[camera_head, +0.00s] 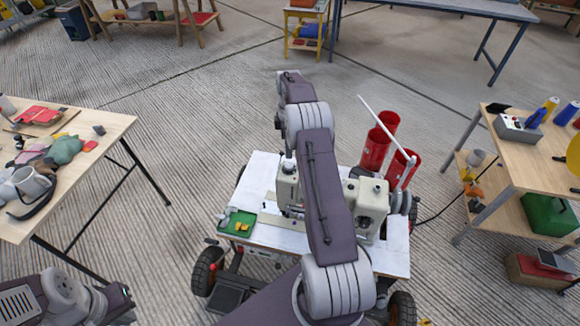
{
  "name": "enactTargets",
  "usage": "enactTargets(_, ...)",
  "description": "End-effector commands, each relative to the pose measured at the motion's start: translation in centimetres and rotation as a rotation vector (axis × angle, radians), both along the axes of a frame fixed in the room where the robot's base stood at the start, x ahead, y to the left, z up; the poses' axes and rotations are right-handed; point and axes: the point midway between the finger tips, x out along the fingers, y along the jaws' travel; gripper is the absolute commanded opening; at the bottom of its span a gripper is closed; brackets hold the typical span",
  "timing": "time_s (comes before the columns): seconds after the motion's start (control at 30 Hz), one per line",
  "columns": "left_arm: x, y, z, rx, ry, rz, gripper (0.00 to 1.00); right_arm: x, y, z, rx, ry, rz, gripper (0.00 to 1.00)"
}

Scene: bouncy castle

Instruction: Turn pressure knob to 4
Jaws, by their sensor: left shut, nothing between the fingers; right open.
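A cream sewing machine (370,205) stands on a white-topped wheeled cart (385,258) in the middle. Its narrower end (288,187) shows to the left of my raised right arm, which covers its middle. A small pale fitting with a dark base (289,164) sits on top of that end; I cannot tell if it is the pressure knob, and no numbers are readable. My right arm stretches up past the machine, and its gripper does not show. Part of my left arm is at the lower left corner, with no fingers visible.
Red cylinders (375,149) and a white rod (384,128) stand behind the machine. A green tray (239,222) lies at the cart's left. Cluttered wooden tables stand left (105,128) and right (525,165).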

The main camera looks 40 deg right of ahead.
Motion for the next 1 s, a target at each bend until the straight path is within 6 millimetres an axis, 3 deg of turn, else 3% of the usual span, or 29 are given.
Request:
enactTargets(0.23, 0.0, 0.0, -0.2, 0.000, 0.000, 0.000, 0.00, -0.2, -0.6, -1.4, 0.002, 0.005, -0.008, 0.52)
enactTargets(0.63, 0.0, 0.0, -0.7, 0.000, 0.000, 0.000, 0.00, -0.2, -0.5, -8.7, 0.002, 0.003, -0.008, 0.52)
enactTargets(1.0, 0.0, 0.0, -0.7, 0.000, 0.000, 0.000, 0.00, -0.1, -0.5, -9.6, 0.001, 0.001, -0.008, 0.49)
